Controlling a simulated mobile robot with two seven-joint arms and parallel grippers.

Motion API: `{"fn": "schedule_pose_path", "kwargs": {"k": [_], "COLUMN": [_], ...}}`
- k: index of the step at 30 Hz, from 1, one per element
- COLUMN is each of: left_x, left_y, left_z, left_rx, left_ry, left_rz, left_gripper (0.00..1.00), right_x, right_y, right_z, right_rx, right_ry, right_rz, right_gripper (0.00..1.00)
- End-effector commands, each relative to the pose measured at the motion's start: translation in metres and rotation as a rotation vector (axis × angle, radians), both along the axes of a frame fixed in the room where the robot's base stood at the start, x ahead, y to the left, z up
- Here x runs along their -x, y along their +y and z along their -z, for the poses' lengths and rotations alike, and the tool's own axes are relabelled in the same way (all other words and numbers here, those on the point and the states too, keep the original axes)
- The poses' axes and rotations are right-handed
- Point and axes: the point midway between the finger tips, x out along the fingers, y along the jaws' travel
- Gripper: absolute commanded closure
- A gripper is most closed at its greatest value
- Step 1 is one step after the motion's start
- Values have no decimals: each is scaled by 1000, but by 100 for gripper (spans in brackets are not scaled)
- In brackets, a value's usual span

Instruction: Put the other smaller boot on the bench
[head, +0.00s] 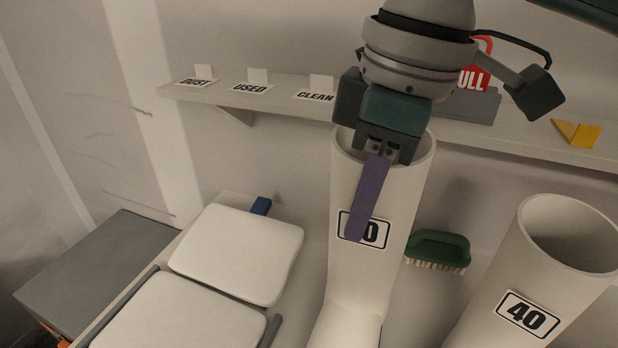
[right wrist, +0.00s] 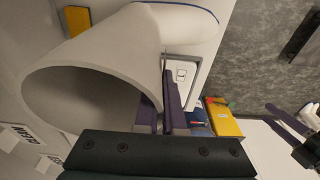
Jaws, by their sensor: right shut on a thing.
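A tall white boot (head: 345,275) stands upright in the middle of the head view, its label partly covered so only the final 0 reads clearly. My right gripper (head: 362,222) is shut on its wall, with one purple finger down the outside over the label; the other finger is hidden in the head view. The boot's open top (right wrist: 85,70) fills the left of the right wrist view. A second white boot (head: 560,265), labelled 40, stands at the right, apart from the gripper. My left gripper (right wrist: 290,122) seems to show small at the right wrist view's edge, its opening unclear.
A green brush (head: 437,248) lies between the boots. A wall shelf (head: 290,105) behind carries DUST, USED and CLEAN cards and a yellow piece (head: 577,133). Two white pads (head: 238,250) lie at left, beside a grey box (head: 100,270).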

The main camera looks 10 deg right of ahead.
Motion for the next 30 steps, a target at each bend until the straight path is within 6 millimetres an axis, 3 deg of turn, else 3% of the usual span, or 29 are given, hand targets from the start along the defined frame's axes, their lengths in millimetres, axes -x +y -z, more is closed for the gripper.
{"fn": "schedule_pose_path", "kwargs": {"k": [5, 13, 26, 30], "left_x": [0, 0, 0, 0], "left_y": [0, 0, 3, 3], "left_z": [-1, -2, -1, -1], "left_rx": [0, -2, -11, -10], "left_ry": [0, 1, 0, 1], "left_rz": [0, 2, 7, 7], "left_gripper": [50, 50, 50, 50], "right_x": [-1, -1, -1, 0], "right_y": [0, 0, 0, 0], "right_z": [12, 48, 56, 57], "right_rx": [-2, -1, -2, 0], "right_ry": [-2, -2, -2, 0], "right_rz": [2, 2, 1, 1], "right_gripper": [100, 100, 100, 81]}}
